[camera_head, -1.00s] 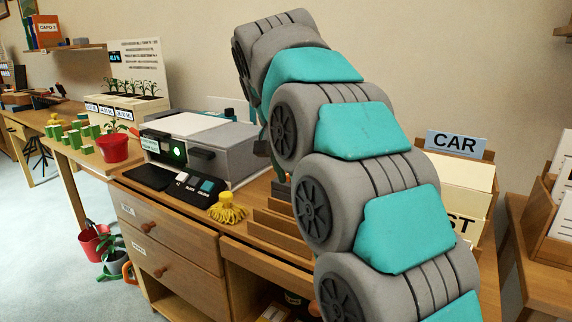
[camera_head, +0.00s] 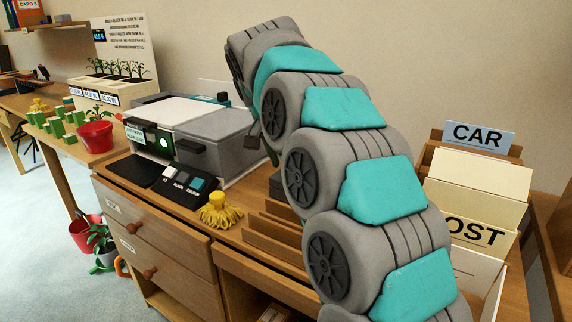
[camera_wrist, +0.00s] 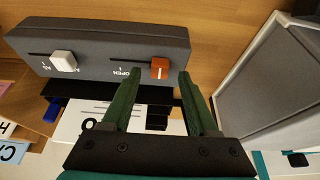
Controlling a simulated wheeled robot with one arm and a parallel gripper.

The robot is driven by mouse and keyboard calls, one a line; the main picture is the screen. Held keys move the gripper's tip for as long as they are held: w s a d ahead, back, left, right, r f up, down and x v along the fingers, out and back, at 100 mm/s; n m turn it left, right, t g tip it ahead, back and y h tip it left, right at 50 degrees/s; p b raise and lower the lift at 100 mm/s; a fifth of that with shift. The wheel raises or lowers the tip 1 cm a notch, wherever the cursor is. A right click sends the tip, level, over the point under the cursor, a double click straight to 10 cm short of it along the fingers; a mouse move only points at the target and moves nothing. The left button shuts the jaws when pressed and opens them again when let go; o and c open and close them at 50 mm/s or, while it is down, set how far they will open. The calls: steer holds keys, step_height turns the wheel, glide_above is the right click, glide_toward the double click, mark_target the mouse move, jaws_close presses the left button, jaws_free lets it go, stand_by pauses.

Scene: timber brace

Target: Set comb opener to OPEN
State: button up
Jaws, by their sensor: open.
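In the wrist view a dark grey device (camera_wrist: 90,40) with two sliders lies just beyond my fingertips. Its orange slider (camera_wrist: 160,67) is at the right end of a slot, with the word OPEN (camera_wrist: 128,72) printed to the left of it. A white slider (camera_wrist: 64,60) sits in another slot further left. My gripper (camera_wrist: 160,74) is open, its two green fingers on either side of the orange slider. I cannot tell whether they touch it. In the head view my arm hides the device and most of the gripper.
In the wrist view a grey panel (camera_wrist: 265,80) stands close on the right, and a printed sheet (camera_wrist: 85,120) lies below the device. In the head view the desk holds a grey machine (camera_head: 215,140), a yellow tassel (camera_head: 219,212) and a CAR-labelled file box (camera_head: 478,136).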

steer(key=shift+x, duration=0.85)
jaws_close()
stand_by(0.9)
